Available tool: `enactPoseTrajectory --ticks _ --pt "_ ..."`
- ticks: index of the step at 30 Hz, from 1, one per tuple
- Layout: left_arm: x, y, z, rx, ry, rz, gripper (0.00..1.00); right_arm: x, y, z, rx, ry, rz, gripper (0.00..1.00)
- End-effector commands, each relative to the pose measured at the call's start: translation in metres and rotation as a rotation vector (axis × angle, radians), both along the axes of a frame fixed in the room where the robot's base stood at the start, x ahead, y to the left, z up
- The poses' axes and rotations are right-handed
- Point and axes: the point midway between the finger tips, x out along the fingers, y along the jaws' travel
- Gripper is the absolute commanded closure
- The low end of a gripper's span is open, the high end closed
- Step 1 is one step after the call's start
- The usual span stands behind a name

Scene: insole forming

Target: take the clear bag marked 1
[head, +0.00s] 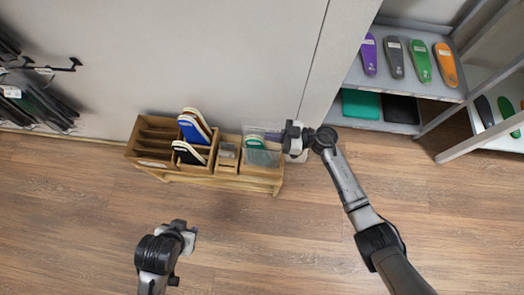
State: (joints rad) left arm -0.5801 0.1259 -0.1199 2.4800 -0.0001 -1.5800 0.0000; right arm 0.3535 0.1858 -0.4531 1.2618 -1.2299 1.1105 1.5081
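A clear bag (256,131) with green showing in or behind it stands in the right part of a low wooden rack (229,178) by the wall. Any mark on the bag is too small to read. My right gripper (281,137) is at the upper right edge of the bag, reaching in from the right. I cannot tell whether its fingers are closed on the bag. My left gripper (186,233) is over the floor in front of the rack, apart from everything. Its finger opening is not clear.
Blue and black insoles (193,127) stand in the rack's left part, with a small compartment (227,155) beside them. Grey shelves (402,86) at the right hold purple, grey, green and orange insoles. Dark items hang at the far left. The floor in front is clear.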

Motion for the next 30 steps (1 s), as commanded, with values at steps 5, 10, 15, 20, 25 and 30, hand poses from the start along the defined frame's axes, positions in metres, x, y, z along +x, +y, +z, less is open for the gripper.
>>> enactPoseTrajectory --ticks 5,10,15,20,25,30 --pt "0.000 0.001 0.000 0.002 0.000 -0.002 0.57 0.000 0.000 0.000 0.000 0.000 0.000 1.00" --pt "0.000 0.000 0.000 0.001 0.000 -0.001 0.57 0.000 0.000 0.000 0.000 0.000 0.000 1.00" --pt "0.000 -0.001 0.003 -0.004 0.001 0.002 0.57 0.000 0.000 0.003 0.000 -0.001 0.000 1.00" --pt "0.000 -0.003 0.012 -0.010 0.001 0.006 0.57 0.000 0.000 0.015 0.000 -0.001 0.000 1.00" --pt "0.000 -0.004 0.025 -0.012 0.000 0.008 0.57 0.000 0.000 0.033 0.000 -0.002 0.001 1.00" --pt "0.000 -0.003 0.039 -0.011 0.001 0.007 0.57 -0.007 0.000 0.049 -0.001 0.000 0.000 1.00"
